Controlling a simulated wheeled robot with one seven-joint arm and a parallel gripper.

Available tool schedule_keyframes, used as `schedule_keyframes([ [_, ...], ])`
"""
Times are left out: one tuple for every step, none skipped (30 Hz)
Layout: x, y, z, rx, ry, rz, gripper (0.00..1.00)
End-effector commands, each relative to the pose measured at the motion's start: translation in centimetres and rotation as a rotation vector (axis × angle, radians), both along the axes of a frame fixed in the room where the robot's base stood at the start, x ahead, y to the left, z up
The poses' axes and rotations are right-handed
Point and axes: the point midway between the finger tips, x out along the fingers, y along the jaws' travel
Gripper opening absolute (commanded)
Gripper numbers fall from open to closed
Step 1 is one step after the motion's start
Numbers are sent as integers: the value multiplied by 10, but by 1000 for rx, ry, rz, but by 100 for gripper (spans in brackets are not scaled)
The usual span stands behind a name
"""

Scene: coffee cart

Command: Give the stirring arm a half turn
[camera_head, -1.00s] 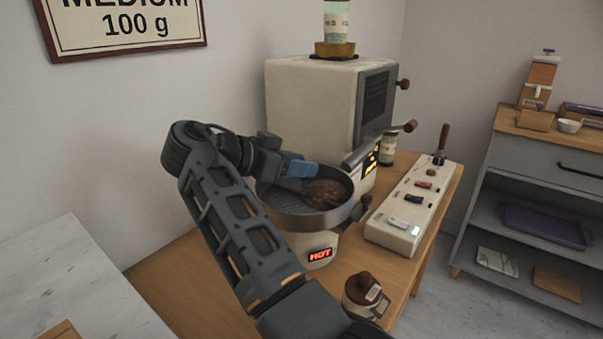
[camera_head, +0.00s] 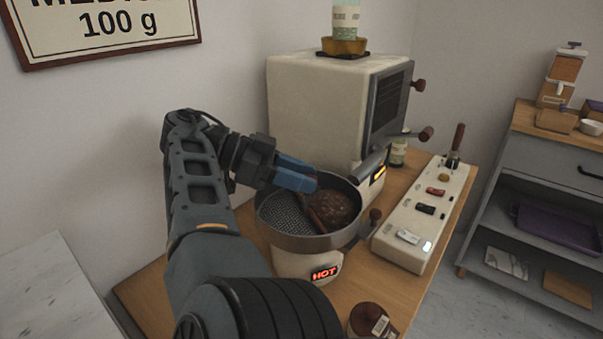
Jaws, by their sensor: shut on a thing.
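The round cooling pan (camera_head: 278,238) sits on a cream base whose display (camera_head: 325,273) reads HOT. Inside it, a perforated floor shows at the left and a heap of brown beans (camera_head: 336,204) lies at the right. The stirring arm (camera_head: 315,219) is a thin reddish-brown bar running across the pan beside the beans. My gripper (camera_head: 302,181), with blue fingers, reaches in from the left over the pan's back rim. It is shut on the stirring arm; the fingers hide the held part.
A cream roaster (camera_head: 320,110) stands right behind the pan, its chute close to the rim. A switch panel (camera_head: 425,215) lies to the right. A brown-lidded jar (camera_head: 371,320) stands in front. A grey shelf (camera_head: 545,205) is at the far right.

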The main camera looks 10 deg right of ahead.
Motion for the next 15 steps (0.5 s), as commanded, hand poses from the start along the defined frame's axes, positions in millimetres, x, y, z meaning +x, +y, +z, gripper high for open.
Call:
schedule_keyframes([
  [0, 0, -3, 7, 7, -19, 0],
  [0, 0, -3, 6, 6, -30, 0],
  [0, 0, -3, 7, 6, -41, 0],
  [0, 0, -3, 7, 6, -51, 0],
  [0, 0, -3, 5, 5, -60, 0],
  [0, 0, -3, 7, 6, -70, 0],
  [0, 0, -3, 5, 5, -78, 0],
  [0, -1, -3, 6, 6, -85, 0],
  [0, -1, -3, 5, 5, -91, 0],
  [0, -1, -3, 6, 6, -98, 0],
  [0, -1, -3, 5, 4, -103, 0],
  [0, -1, -3, 4, 5, -108, 0],
  [0, -1, -3, 4, 5, -112, 0],
  [0, -1, -3, 4, 6, -115, 0],
  [0, -1, -3, 4, 5, -119, 0],
])
